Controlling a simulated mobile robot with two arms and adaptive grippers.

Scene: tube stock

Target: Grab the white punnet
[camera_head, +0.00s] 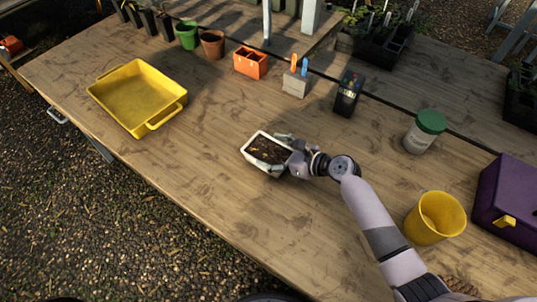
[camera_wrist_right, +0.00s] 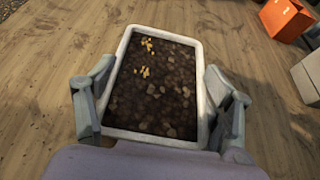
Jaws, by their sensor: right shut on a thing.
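The white punnet (camera_head: 252,157) is a small rectangular tray filled with dark soil, near the middle of the wooden table in the head view. In the right wrist view the punnet (camera_wrist_right: 203,95) lies between the two fingers, with small yellow bits on the soil. My right gripper (camera_head: 277,154) is shut on the punnet, one finger on each long side; the fingers also show in the right wrist view (camera_wrist_right: 160,108). I cannot tell whether the punnet touches the table. My left gripper is not in view.
A yellow tray (camera_head: 181,100) stands to the left on the wooden table (camera_head: 190,190). An orange box (camera_head: 251,63), a grey block (camera_head: 295,85), a black container (camera_head: 347,95) and a green-lidded jar (camera_head: 419,140) stand behind. A yellow bucket (camera_head: 435,222) and purple box (camera_head: 508,200) are right. The front left is clear.

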